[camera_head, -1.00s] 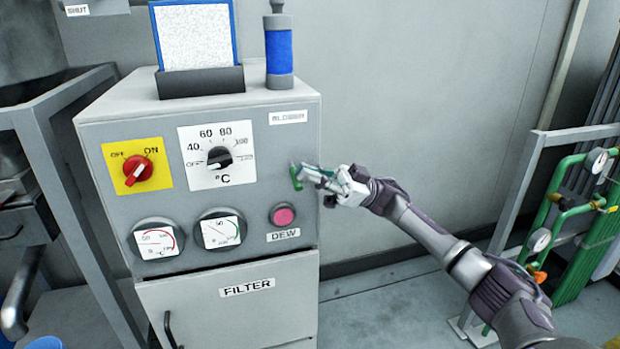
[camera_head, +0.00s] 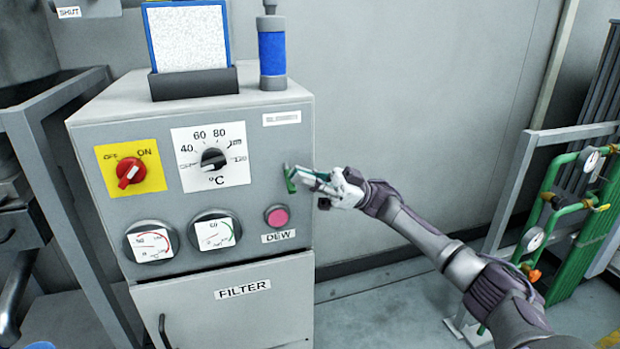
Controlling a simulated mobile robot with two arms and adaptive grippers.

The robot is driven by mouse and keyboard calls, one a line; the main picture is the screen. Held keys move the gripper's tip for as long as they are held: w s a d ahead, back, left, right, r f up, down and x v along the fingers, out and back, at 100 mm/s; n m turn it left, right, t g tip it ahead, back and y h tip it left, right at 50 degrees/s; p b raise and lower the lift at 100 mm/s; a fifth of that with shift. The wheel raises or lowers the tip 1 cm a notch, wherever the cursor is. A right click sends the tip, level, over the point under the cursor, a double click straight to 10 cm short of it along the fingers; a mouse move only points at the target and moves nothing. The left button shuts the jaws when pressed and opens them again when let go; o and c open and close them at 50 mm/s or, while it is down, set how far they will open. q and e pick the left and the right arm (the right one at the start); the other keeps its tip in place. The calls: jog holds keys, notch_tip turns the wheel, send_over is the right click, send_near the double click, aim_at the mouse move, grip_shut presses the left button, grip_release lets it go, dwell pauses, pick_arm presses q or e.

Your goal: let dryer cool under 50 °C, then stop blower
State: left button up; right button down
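The grey dryer cabinet (camera_head: 100,205) stands at the left. The blower switch, a small green lever (camera_head: 289,179), sits on its panel below a small white label (camera_head: 281,118). My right gripper (camera_head: 300,176) is at the green lever, fingers pointing left; whether they are shut on it is unclear. The black temperature knob (camera_head: 214,160) has its white mark toward lower left, on the OFF side. The red switch (camera_head: 131,172) is on a yellow plate. The left gauge (camera_head: 150,243) is marked in °C with a red arc; its needle is too small to read surely. My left gripper is out of view.
A second gauge (camera_head: 215,233) and a pink DEW button (camera_head: 277,217) are below the knob. A FILTER door (camera_head: 222,300) is underneath. A blue cylinder (camera_head: 271,55) stands on top. Green pipes (camera_head: 565,230) with gauges stand at the right.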

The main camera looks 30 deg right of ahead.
jog(key=v, duration=1.2)
dwell(0.3)
